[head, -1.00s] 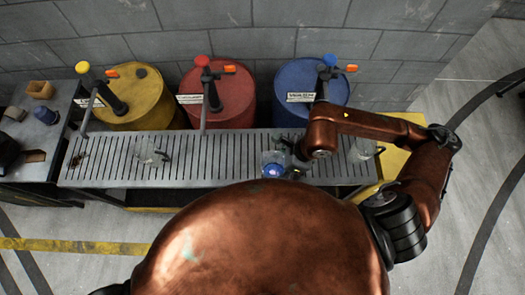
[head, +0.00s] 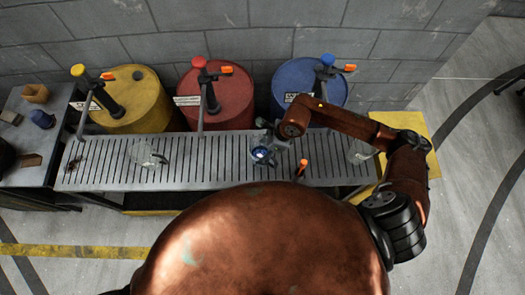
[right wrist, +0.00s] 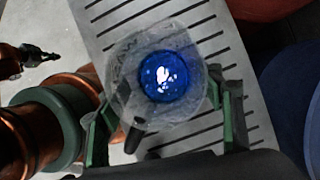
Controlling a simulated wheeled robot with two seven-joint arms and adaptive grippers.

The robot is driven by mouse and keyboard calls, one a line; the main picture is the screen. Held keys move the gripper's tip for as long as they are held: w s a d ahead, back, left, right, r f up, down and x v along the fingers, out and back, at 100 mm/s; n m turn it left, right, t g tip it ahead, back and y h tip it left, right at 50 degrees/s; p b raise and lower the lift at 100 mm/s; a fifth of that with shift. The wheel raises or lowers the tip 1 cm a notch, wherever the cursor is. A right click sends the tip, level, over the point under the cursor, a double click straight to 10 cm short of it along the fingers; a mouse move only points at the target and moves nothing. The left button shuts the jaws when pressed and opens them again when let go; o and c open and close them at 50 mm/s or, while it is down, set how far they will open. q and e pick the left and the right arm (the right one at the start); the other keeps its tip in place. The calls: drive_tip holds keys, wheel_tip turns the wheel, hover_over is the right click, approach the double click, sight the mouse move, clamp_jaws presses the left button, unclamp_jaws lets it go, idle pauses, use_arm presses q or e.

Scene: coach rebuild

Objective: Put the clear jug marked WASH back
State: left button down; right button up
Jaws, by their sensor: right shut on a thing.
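A clear jug (head: 257,140) with blue liquid in it is held by my right gripper (head: 277,142) over the middle-right of the slotted grey rack. In the right wrist view I look down into the jug (right wrist: 123,85), with the blue liquid round in its middle. Faint lettering shows on its wall, too blurred to read surely. The green-edged fingers of the right gripper (right wrist: 165,125) stand on both sides of it. Whether its base touches the slats is hidden. A copper and dark piece at the right wrist view's left edge may be my left gripper (right wrist: 32,58); its jaws are unclear.
The slotted rack (head: 215,178) also holds a clear jug (head: 147,155) at left and another (head: 358,152) at right. Behind stand yellow (head: 145,112), red (head: 236,100) and blue (head: 285,80) drums with pumps. A small orange-tipped piece (head: 302,167) stands near the rack's front.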

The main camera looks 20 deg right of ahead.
drive_tip(key=shift+f, duration=0.75)
drive_tip(key=o, duration=1.5)
drive_tip(key=shift+f, duration=0.1)
drive_tip(key=shift+r, duration=0.3)
drive_tip(key=v, duration=1.1)
drive_tip(key=shift+d+r+p, duration=0.25)
drive_tip(key=shift+d+p, duration=0.05)
drive_tip(key=shift+p, duration=0.1)
drive_tip(key=shift+s, duration=0.1)
